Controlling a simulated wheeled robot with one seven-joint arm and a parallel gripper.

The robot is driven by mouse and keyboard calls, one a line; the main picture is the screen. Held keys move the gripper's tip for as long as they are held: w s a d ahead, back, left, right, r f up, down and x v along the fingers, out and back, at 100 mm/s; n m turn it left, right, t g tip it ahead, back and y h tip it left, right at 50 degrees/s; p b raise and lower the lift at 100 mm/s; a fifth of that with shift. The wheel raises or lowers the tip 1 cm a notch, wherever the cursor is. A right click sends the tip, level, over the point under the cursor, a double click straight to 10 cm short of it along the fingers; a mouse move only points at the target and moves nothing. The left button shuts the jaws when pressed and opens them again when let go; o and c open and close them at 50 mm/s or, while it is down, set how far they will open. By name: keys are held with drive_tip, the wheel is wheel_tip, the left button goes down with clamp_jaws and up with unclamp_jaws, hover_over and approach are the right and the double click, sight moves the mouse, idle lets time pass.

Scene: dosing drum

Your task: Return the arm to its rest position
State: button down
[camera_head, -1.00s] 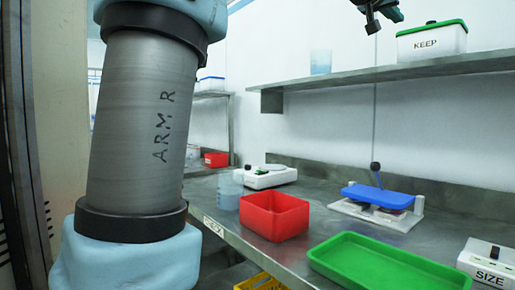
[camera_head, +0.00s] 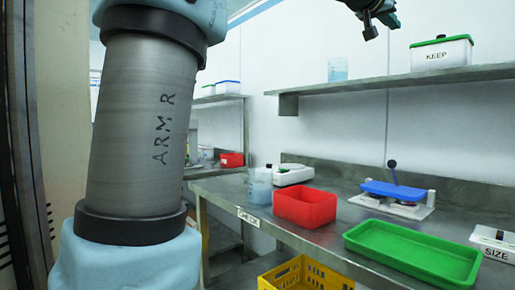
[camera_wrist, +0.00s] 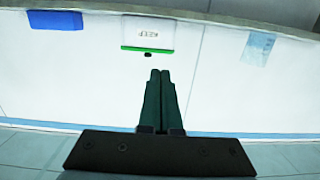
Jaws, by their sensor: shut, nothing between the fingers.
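My gripper (camera_wrist: 160,78) shows in the wrist view with its two dark green fingers side by side, shut and empty. In that view it is in front of a white wall, with the white KEEP box (camera_wrist: 148,33) beyond the fingertips. In the head view only part of my gripper (camera_head: 372,18) shows at the top edge, above the wall shelf and left of the KEEP box (camera_head: 441,54). My grey upper arm fills the left of the head view. The middle of the arm is out of frame.
The steel bench (camera_head: 330,232) holds a red bin (camera_head: 305,208), a green tray (camera_head: 415,252), a blue-topped device (camera_head: 393,190) and a beaker (camera_head: 260,187). The shelf (camera_head: 400,78) also bears a beaker (camera_head: 338,69). A yellow crate (camera_head: 305,274) is below the bench. A blue box (camera_wrist: 55,19) shows in the wrist view.

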drive_tip(key=w+a+f+n+y, duration=0.1)
drive_tip(key=w+a+f+y, duration=0.2)
drive_tip(key=f, duration=0.6)
drive_tip(key=w+a+f+n+y, duration=0.1)
drive_tip(key=w+a+f+y, duration=0.1)
drive_tip(key=w+a+f, duration=0.45)
drive_tip(key=s+a+f+n+g+y, duration=0.1)
drive_tip(key=s+a+f+n+y, duration=0.1)
drive_tip(key=a+f, duration=0.65)
drive_tip(key=s+a+f+n+g+y, duration=0.15)
drive_tip(key=a+f, duration=0.25)
drive_tip(key=f, duration=0.9)
drive_tip(key=s+a+f+n+g+y+b, duration=0.1)
drive_tip(key=s+a+f+n+g+y, duration=0.15)
drive_tip(key=s+a+f, duration=0.8)
drive_tip(key=s+a+f+n+g+y, duration=0.1)
drive_tip(key=s+a+f+g+y, duration=0.15)
drive_tip(key=s+a+f, duration=0.8)
wheel_tip(320, 180, down, 26)
drive_tip(key=w+d+g+b, duration=0.2)
drive_tip(key=d+b, duration=0.1)
drive_tip(key=b, duration=2.1)
wheel_tip(320, 180, up, 38)
drive_tip(key=p, duration=3.8)
drive_tip(key=shift+s+f, duration=0.2)
